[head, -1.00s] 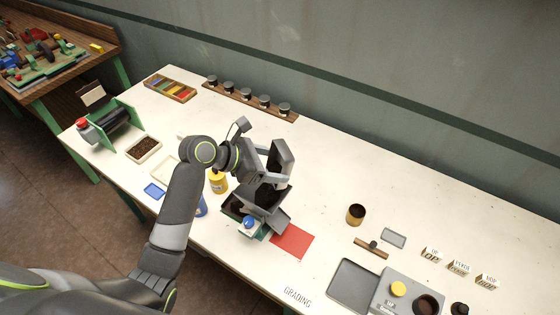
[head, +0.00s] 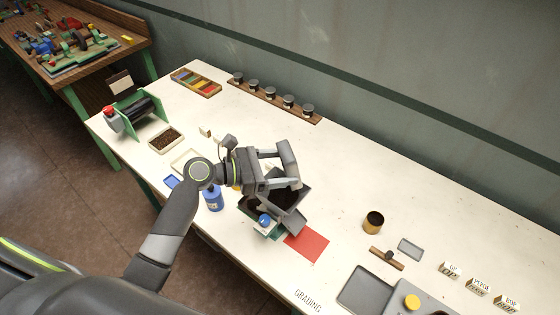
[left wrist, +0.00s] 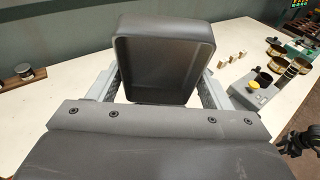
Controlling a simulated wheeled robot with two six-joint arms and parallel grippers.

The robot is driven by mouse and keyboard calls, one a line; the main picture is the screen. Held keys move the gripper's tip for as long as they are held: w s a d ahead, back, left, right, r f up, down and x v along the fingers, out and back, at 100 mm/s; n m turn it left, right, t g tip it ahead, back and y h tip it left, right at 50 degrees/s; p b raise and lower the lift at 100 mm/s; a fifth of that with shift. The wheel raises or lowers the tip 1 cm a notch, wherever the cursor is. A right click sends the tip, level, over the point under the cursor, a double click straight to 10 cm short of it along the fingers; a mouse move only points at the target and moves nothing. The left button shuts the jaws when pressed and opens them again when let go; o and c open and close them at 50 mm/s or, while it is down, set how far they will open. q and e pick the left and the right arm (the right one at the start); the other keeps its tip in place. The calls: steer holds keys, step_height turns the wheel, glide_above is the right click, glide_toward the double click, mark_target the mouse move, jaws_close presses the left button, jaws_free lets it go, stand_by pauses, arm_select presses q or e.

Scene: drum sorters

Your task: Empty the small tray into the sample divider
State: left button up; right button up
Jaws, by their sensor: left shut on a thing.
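The small tray (left wrist: 160,62) is dark grey and held between the fingers of my left gripper (head: 282,165). In the left wrist view it stands tipped up on edge, and the part of its inside that shows is bare grey. In the head view the gripper hides much of it. The sample divider (head: 290,203), with a grey hopper, a green body and a blue knob, stands right below the gripper. I cannot tell whether tray and hopper touch. What lies inside the hopper is too dark to tell.
A blue bottle (head: 213,199) stands left of the divider, and a red mat (head: 307,244) lies at its right. A brass cup (head: 374,222), a brush (head: 386,259) and a grey tray (head: 366,288) are farther right. The table behind the gripper is mostly clear.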

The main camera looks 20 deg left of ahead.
arm_select(q)
steer(key=y, duration=0.1)
steer(key=w+d+g+y, duration=0.1)
steer(key=d+g+y, duration=0.1)
steer(key=shift+w+r+y, duration=0.2)
steer(key=shift+r+y, duration=0.05)
steer(key=shift+y, duration=0.05)
steer(key=w+d+f+g+y+b, duration=0.5)
steer(key=w+d+g+y+b, duration=0.3)
steer(key=y, duration=0.5)
steer(key=d+g+b, duration=0.1)
steer(key=d+b, duration=0.1)
steer(key=d, duration=0.1)
steer(key=shift+d+f+b, duration=0.4)
arm_select(e)
step_height(320, 180, down, 10)
arm_select(q)
steer(key=shift+s, duration=0.1)
arm_select(e)
steer(key=shift+d+r, duration=0.1)
steer(key=shift+r, duration=0.05)
